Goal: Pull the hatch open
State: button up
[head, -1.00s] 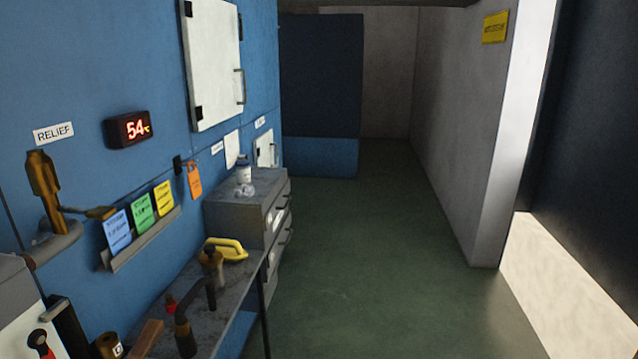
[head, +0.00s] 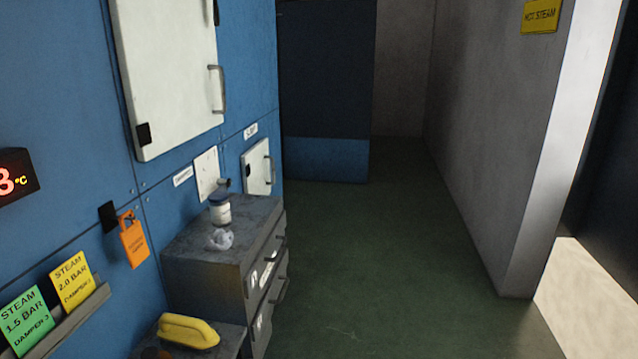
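Two white hatch doors show on the blue wall in the head view, and both look shut. The large upper door (head: 168,75) has black hinges on its left and a grey bar handle (head: 218,90) on its right edge. The small lower door (head: 257,166) is farther along the wall, beyond the grey drawer cabinet, with a handle on its right side. A small label (head: 251,131) sits above it, too small to read surely. My gripper is not in view, so its state and distance from the doors do not show.
An orange tag (head: 133,243) hangs on the wall. The green floor (head: 390,260) to the right is clear.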

aim_at(255, 162)
jog(key=i, duration=2.85)
jog(key=i+u, duration=0.25)
jog(key=i+l+u, duration=0.25)
jog(key=i, duration=0.15)
jog(key=j, duration=0.1)
